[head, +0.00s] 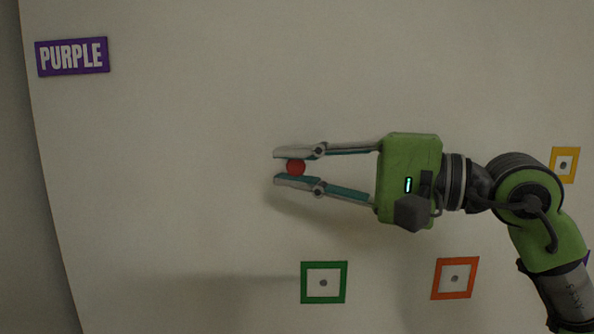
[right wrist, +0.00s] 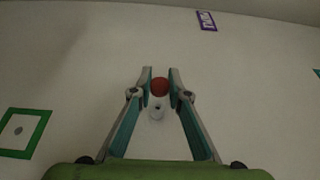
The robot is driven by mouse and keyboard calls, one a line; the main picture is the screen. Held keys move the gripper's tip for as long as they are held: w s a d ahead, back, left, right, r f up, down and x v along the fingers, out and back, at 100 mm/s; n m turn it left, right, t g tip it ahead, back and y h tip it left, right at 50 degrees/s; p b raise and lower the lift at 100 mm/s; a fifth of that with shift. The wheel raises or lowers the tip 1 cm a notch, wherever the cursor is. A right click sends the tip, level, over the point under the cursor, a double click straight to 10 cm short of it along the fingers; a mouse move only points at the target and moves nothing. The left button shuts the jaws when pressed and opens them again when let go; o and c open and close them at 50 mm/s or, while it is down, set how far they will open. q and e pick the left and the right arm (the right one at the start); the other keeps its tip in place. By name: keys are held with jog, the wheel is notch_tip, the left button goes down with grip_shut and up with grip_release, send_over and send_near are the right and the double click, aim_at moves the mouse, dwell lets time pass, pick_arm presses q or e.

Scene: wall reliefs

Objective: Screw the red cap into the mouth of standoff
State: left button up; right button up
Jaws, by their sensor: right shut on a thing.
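The red cap (head: 296,167) is a small round piece held between the fingertips of my right gripper (head: 295,167), in front of the pale wall. In the right wrist view the cap (right wrist: 159,86) sits between both fingertips. Just below it in that view, between the fingers, is a small pale cylinder with a dark hole, which looks like the standoff (right wrist: 157,108). The cap and this mouth look apart in the picture, but I cannot tell the depth between them. The standoff does not show in the head view. My left gripper is not in view.
The pale wall (head: 180,200) carries a purple sign (head: 72,56) reading PURPLE. Square frames in green (head: 324,300), orange (head: 455,296) and yellow (head: 564,149) each have a grey dot inside.

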jog(key=shift+w, duration=1.35)
jog(key=shift+b, duration=0.6)
dwell(0.9)
jog(key=shift+w, duration=0.8)
jog(key=shift+r, duration=0.1)
dwell(0.3)
jog(key=o, duration=0.9)
jog(key=shift+w, duration=0.1)
jog(key=v, duration=1.2)
